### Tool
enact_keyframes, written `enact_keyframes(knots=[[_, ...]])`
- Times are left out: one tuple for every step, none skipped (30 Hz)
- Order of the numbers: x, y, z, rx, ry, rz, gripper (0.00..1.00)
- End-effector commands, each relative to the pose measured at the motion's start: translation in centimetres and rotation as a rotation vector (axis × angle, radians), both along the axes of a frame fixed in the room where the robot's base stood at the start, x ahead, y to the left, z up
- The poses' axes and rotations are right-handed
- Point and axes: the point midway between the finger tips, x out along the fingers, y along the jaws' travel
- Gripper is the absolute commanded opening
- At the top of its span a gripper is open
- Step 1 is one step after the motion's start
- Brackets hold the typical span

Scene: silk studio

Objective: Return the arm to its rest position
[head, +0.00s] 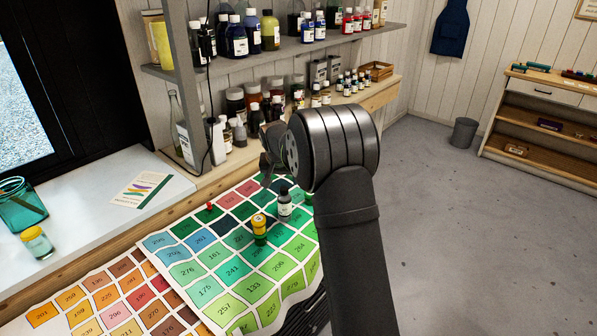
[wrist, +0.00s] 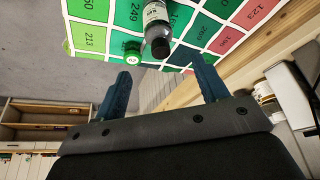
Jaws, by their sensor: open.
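My gripper (wrist: 162,85) shows in the wrist view with its two blue fingers wide apart and nothing between them. In the head view my arm reaches forward over the right edge of the colour chart, and its wrist hides most of the gripper (head: 268,155). A dark-capped bottle with a white label (head: 284,204) stands on the chart just below the gripper. It also shows beyond the fingertips in the wrist view (wrist: 156,25), apart from them. A yellow and green bottle (head: 260,228) stands beside it, to its left.
The numbered colour chart (head: 205,287) covers the bench. A small red object (head: 209,206) lies on it. Shelves of bottles (head: 290,45) rise behind the gripper. Open floor (head: 440,220) lies at right.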

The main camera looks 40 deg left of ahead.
Motion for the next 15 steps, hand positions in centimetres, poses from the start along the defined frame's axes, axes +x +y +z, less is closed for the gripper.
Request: enact_keyframes(knots=[[0.1, 0.0, -0.2, -0.001, 0.001, 0.0, 0.67], [0.1, 0.1, -0.4, -0.001, 0.0, 0.0, 0.67], [0.2, 0.1, -0.7, -0.002, 0.001, 0.0, 0.67], [0.3, 0.2, -1.0, -0.002, 0.001, 0.0, 0.67], [0.4, 0.2, -1.3, -0.002, 0.001, 0.0, 0.67], [0.6, 0.4, -1.8, -0.003, 0.001, -0.001, 0.67], [0.7, 0.5, -2.3, -0.003, 0.001, -0.001, 0.67], [0.9, 0.6, -2.8, -0.003, 0.001, -0.001, 0.67], [1.1, 0.8, -3.4, -0.002, 0.001, 0.0, 0.67], [1.3, 0.9, -3.9, -0.003, 0.001, -0.001, 0.67], [1.5, 1.0, -4.5, -0.003, 0.001, -0.001, 0.67], [1.7, 1.2, -5.2, -0.003, 0.001, -0.001, 0.67], [1.9, 1.3, -5.7, -0.003, 0.001, -0.001, 0.67], [2.1, 1.4, -6.2, -0.002, 0.001, -0.001, 0.67], [2.3, 1.6, -6.9, -0.002, 0.001, -0.002, 0.67]])
